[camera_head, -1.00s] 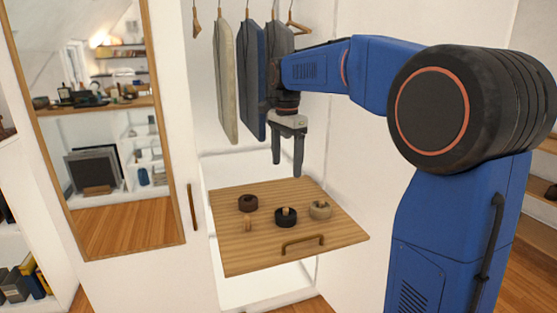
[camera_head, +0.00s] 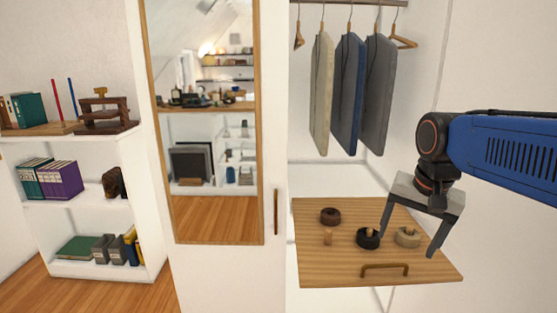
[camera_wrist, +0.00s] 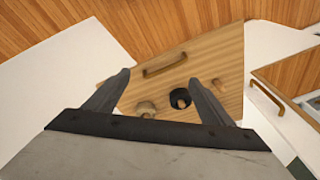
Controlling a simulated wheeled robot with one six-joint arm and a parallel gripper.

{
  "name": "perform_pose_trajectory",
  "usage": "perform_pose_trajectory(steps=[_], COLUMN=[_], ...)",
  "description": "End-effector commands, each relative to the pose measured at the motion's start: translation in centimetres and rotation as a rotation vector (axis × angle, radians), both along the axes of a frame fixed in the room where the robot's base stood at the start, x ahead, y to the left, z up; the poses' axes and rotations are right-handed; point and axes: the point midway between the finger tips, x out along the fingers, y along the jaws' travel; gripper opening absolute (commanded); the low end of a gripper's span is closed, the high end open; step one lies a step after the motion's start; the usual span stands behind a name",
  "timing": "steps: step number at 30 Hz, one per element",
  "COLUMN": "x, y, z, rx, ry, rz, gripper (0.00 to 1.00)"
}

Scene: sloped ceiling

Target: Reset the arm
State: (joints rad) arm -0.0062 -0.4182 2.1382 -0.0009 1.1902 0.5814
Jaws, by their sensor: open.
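My blue arm reaches in from the right in the head view. My gripper (camera_head: 408,246) is open and empty, pointing down, with its two fingers spread. It appears over the front right part of a wooden drawer top (camera_head: 320,268). On that top are a dark brown ring (camera_head: 330,216), a black ring (camera_head: 368,239) with a peg in it, a beige ring (camera_head: 408,238) and a small bare peg (camera_head: 327,238). In the wrist view, the black ring (camera_wrist: 180,99) and the beige ring (camera_wrist: 146,108) show between the fingers.
Garments (camera_head: 347,95) hang above the drawer top. A tall mirror (camera_head: 215,212) stands left of it, and a shelf unit (camera_head: 85,212) with books stands at the far left. The floor at lower left is clear.

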Motion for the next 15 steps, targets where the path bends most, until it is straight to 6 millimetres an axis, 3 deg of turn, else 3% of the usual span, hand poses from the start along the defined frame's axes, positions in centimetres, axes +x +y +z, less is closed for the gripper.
perform_pose_trajectory(steps=[1, 6, 15], x=[-1.6, -5.8, -11.8], y=[0.0, -0.1, -0.2], z=[-0.7, -3.5, -8.8], rx=[-0.011, -0.057, -0.148], ry=[-0.017, -0.070, -0.153], rz=[0.045, 0.208, 0.463], gripper=[0.76, 0.76, 0.76])
